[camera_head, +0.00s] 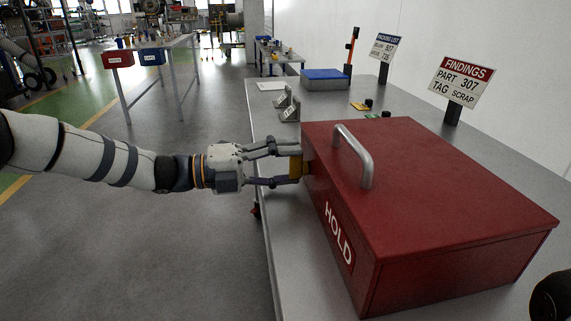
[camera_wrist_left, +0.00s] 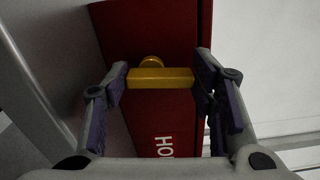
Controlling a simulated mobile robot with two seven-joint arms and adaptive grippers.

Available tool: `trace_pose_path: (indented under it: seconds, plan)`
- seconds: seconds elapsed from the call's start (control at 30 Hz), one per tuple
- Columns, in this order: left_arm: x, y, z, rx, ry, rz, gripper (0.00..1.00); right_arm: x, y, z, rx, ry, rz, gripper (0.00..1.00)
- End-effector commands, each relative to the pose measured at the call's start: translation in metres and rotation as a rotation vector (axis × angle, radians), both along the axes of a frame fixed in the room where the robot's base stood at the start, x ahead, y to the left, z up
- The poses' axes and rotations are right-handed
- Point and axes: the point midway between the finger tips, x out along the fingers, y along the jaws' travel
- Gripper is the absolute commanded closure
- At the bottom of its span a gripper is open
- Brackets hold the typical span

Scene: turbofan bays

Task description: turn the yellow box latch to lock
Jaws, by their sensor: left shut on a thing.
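The red box (camera_head: 440,190) marked HOLD stands on the grey table, its lid down, with a silver handle (camera_head: 355,155) on top. The yellow latch (camera_head: 296,166) is on the box's left side, near its far end. In the left wrist view the latch (camera_wrist_left: 160,78) is a bar lying crosswise, with a round yellow knob behind it. My left gripper (camera_head: 290,167) is shut on the latch, one finger at each end of the bar. It also shows in the left wrist view (camera_wrist_left: 165,85). My right gripper is not in view.
On the grey table (camera_head: 290,260) behind the box are a blue-topped case (camera_head: 325,78), grey brackets (camera_head: 289,105) and a FINDINGS sign (camera_head: 460,83). A white wall runs along the right. The floor left of the table is open.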

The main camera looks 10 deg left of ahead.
Motion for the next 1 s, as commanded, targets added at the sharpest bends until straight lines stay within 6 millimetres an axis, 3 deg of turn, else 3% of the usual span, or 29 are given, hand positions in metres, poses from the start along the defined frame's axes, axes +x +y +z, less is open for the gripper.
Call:
trace_pose_path:
  seconds: [0.3,0.83,0.87,0.93,1.0]
  plan:
    - [0.0004,-0.0003,-0.0011,-0.041,0.099,-0.002,0.76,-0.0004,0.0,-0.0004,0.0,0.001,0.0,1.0]
    - [0.0005,-0.0002,-0.001,-0.05,0.12,-0.002,0.76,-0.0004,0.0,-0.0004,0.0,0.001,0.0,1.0]
    - [0.0005,-0.0002,-0.001,-0.05,0.12,-0.002,0.46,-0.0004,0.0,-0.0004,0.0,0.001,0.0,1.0]
    - [0.0006,-0.0002,-0.0009,-0.05,0.12,-0.002,0.31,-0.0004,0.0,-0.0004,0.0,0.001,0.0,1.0]
    - [0.0007,0.0,-0.0009,-0.05,0.119,-0.001,0.28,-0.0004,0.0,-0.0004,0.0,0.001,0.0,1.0]
